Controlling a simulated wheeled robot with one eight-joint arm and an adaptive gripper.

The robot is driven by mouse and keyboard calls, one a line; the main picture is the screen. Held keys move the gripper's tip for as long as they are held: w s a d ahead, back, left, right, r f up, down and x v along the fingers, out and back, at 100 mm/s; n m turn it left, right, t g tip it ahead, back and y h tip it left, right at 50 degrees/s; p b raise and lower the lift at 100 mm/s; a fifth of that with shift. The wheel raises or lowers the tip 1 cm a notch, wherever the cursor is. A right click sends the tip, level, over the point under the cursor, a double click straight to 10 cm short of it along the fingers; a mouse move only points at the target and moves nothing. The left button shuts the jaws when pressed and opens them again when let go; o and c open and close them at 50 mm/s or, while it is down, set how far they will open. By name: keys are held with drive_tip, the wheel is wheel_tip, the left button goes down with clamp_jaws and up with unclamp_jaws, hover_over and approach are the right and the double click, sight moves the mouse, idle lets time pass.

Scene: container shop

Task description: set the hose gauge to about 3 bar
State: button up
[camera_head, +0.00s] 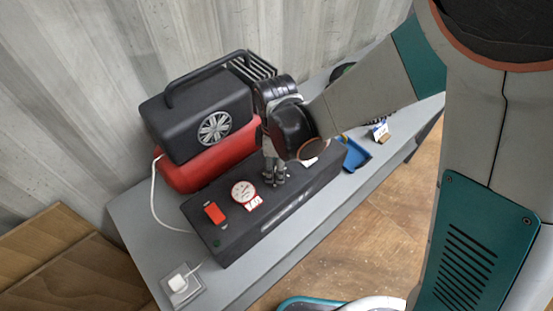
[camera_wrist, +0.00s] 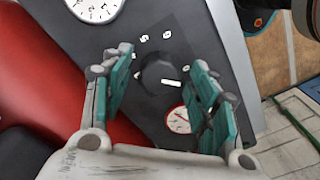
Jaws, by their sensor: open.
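The dark control box (camera_head: 290,205) lies on the bench in front of the compressor. My gripper (camera_head: 274,180) points down over its top, fingers apart. In the wrist view, a black round knob (camera_wrist: 157,73) with a white mark lies between the open fingers (camera_wrist: 160,62); I cannot tell whether they touch it. White markings surround the knob. A red-rimmed gauge (camera_wrist: 179,120) shows beside the right finger, and a larger white dial (camera_wrist: 95,5) is cut by the top edge. In the head view, a round gauge (camera_head: 243,192) sits left of my gripper. The gauge readings are too small to read.
The compressor has a black housing (camera_head: 200,112) and red tank (camera_head: 195,168). A red switch (camera_head: 214,212) is on the control box. A white plug (camera_head: 180,283) lies at the bench's near end. A blue tray (camera_head: 353,153) is at right. A corrugated wall (camera_head: 70,90) stands behind.

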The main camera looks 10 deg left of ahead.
drive_tip(key=c, duration=1.1)
